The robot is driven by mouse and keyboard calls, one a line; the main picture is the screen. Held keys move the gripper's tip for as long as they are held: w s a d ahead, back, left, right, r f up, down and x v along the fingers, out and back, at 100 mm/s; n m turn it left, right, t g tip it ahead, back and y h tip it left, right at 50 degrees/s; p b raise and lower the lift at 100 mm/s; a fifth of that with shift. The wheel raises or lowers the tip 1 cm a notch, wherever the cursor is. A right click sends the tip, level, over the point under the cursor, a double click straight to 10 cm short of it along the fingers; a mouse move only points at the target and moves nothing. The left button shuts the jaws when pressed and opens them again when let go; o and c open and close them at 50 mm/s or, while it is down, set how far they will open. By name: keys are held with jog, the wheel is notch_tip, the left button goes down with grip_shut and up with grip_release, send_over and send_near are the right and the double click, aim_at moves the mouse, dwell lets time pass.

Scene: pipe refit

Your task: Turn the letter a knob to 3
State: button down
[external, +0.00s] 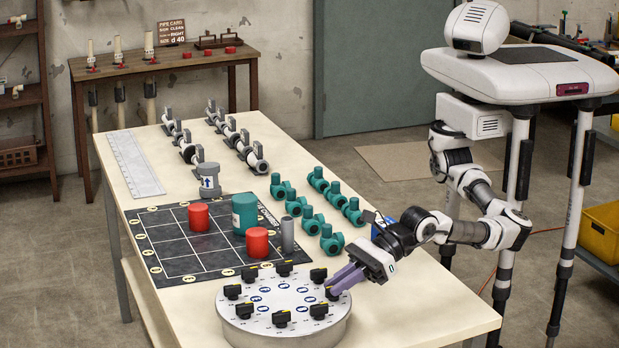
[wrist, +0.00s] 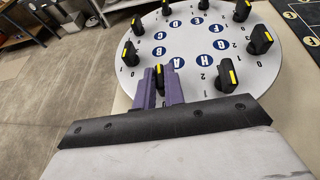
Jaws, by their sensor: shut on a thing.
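A round pale dial plate (external: 240,330) with several black knobs around blue letter discs stands at the table's front; it also fills the upper wrist view (wrist: 205,85). The letter A disc (wrist: 178,62) is just inward of a black knob with a yellow mark (wrist: 158,70). My gripper (wrist: 162,84) is shut on this A knob, with one purple finger on each side. In the external view my gripper (external: 340,284) reaches the plate's right edge from the right. The fingers hide most of the knob and its scale, so the number it points to is unclear.
A dark gridded mat (external: 180,265) with red and green cylinders lies behind the plate. Several green valve fittings (external: 331,240) stand to the right of the mat. White pipe fittings (external: 240,146) and a white ruler (external: 135,163) are farther back. The table's front right corner is clear.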

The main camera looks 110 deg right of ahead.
jog(key=shift+a+m+h+p, duration=0.1)
jog(key=shift+m+h+p, duration=0.4)
jog(key=shift+m+h, duration=0.15)
jog(key=shift+f+m+h, duration=0.15)
jog(key=shift+m+h, duration=0.1)
jog(key=shift+h, duration=0.1)
jog(key=c, duration=1.5)
grip_release()
jog(key=shift+s, duration=0.1)
jog(key=b+v, duration=0.1)
jog(key=v, duration=1.2)
jog(key=shift+s, duration=0.35)
